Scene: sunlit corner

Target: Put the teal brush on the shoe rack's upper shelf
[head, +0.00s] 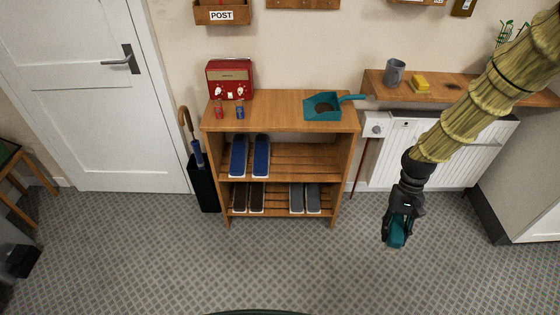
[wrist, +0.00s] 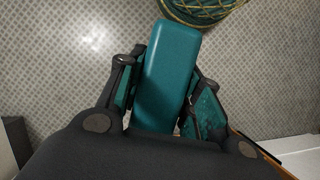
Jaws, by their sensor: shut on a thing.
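My gripper (head: 396,236) is shut on the teal brush (head: 397,232) and holds it above the floor, to the right of the shoe rack. In the wrist view the brush (wrist: 172,65) lies between the two fingers of the gripper (wrist: 165,95). The wooden shoe rack (head: 349,135) stands against the wall. Its upper shelf (head: 300,162) holds a pair of blue shoes (head: 250,155) at the left, and its right part is bare. The lower shelf (head: 278,209) holds a dark brown pair (head: 249,197) and a grey pair (head: 305,197).
On the rack's top stand a red radio (head: 230,78), two small items and a teal dustpan (head: 323,106). A black umbrella stand (head: 205,183) is left of the rack. A white radiator (head: 440,145) under a wooden ledge is at the right. The floor in front is clear.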

